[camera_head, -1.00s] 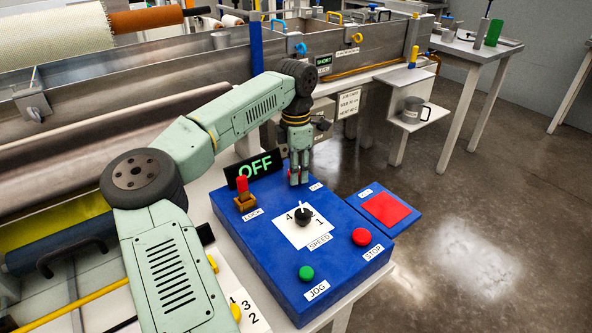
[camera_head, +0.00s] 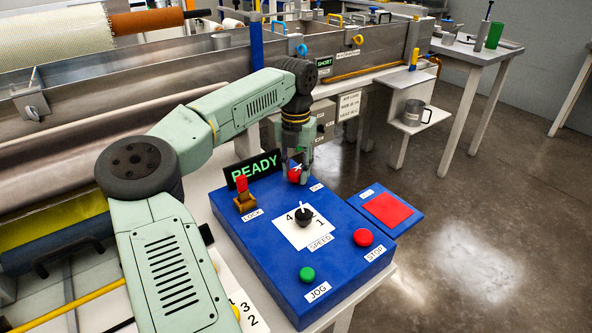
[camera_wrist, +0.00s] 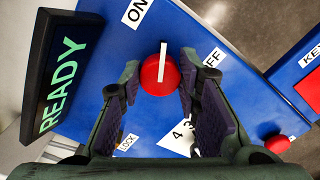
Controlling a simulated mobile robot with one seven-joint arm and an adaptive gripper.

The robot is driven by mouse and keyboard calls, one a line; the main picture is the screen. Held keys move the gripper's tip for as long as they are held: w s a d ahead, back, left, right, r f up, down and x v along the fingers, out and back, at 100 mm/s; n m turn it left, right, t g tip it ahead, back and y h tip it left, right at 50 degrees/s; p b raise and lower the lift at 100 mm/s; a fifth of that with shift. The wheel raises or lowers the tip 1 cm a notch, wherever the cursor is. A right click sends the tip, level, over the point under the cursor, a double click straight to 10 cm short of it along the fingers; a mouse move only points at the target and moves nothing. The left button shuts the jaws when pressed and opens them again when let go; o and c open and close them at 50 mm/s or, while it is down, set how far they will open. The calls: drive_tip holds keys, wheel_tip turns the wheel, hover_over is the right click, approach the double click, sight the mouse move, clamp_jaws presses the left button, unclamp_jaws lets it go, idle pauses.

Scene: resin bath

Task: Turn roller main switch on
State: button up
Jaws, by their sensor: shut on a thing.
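The main switch is a red round knob (camera_head: 294,175) with a white pointer bar, at the back of the blue control box (camera_head: 240,235). In the wrist view the knob (camera_wrist: 159,80) sits between the fingertips of my gripper (camera_wrist: 160,88), which is shut on it. The white bar points up in that view, between the ON label (camera_wrist: 136,11) and the partly hidden OFF label (camera_wrist: 212,57). My gripper (camera_head: 298,170) reaches down from above in the head view. The display sign (camera_head: 255,170) reads READY in green; it also shows in the wrist view (camera_wrist: 62,75).
On the box are a red lock piece (camera_head: 241,184), a black speed dial (camera_head: 303,217), a green JOG button (camera_head: 306,273) and a red STOP button (camera_head: 363,237). A blue pad with a red square (camera_head: 387,210) lies to the right.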

sight(296, 171)
drive_tip(key=shift+n, duration=1.1)
drive_tip(key=o, duration=1.1)
drive_tip(key=shift+o, duration=0.2)
drive_tip(key=shift+r, duration=0.1)
wheel_tip(296, 171, up, 12)
